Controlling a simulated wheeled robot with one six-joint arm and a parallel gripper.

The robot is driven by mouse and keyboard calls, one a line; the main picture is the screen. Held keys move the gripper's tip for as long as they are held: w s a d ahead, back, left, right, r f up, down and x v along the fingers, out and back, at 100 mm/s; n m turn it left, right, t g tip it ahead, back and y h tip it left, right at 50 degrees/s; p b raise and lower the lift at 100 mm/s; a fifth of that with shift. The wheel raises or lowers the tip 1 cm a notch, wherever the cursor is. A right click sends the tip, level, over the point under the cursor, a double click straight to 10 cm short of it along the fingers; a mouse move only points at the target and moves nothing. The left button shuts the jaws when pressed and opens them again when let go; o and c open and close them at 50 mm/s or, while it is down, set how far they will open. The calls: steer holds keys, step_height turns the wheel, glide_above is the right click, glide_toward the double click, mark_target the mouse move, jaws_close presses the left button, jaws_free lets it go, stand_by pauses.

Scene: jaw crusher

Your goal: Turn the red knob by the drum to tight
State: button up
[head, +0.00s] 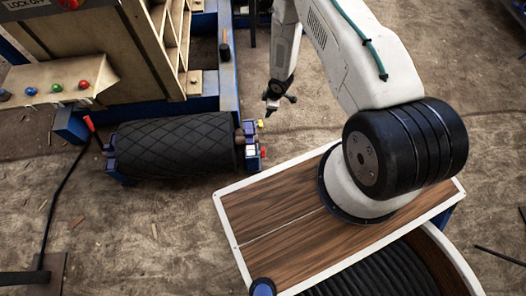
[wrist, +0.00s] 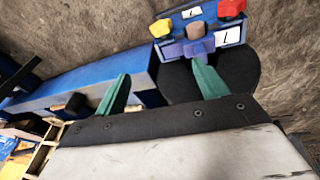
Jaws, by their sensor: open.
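The black, diamond-patterned drum (head: 175,146) lies on its side in a blue frame. The red knob (head: 263,152) is on the bracket at the drum's right end, near a yellow knob (head: 260,123). In the wrist view the red knob (wrist: 231,8) is at the upper right and the yellow knob (wrist: 161,28) is to its left, each beside a white label with a dark mark. My gripper (head: 277,103) is open above and right of the bracket; its green fingers (wrist: 161,66) are empty and apart from the red knob.
The blue machine frame (head: 228,70) stands close to my arm on the left. A panel with several coloured buttons (head: 56,87) and a red-tipped lever (head: 89,123) are left of the drum. Bare floor lies right of the bracket.

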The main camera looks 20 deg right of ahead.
mark_target(263, 152)
steer(key=s+a+f+n+y, duration=0.1)
steer(key=s+a+f, duration=0.2)
steer(key=s+f, duration=0.4)
steer(key=s+a+f+n+y, duration=0.1)
steer(key=s+a+f+y, duration=0.1)
steer(key=s+f, duration=0.5)
steer(key=shift+g, duration=0.3)
steer(key=x, duration=0.6)
steer(key=w+x, duration=0.1)
steer(key=x, duration=0.2)
steer(key=shift+d, duration=0.35)
steer(key=shift+h, duration=0.3)
steer(key=c, duration=1)
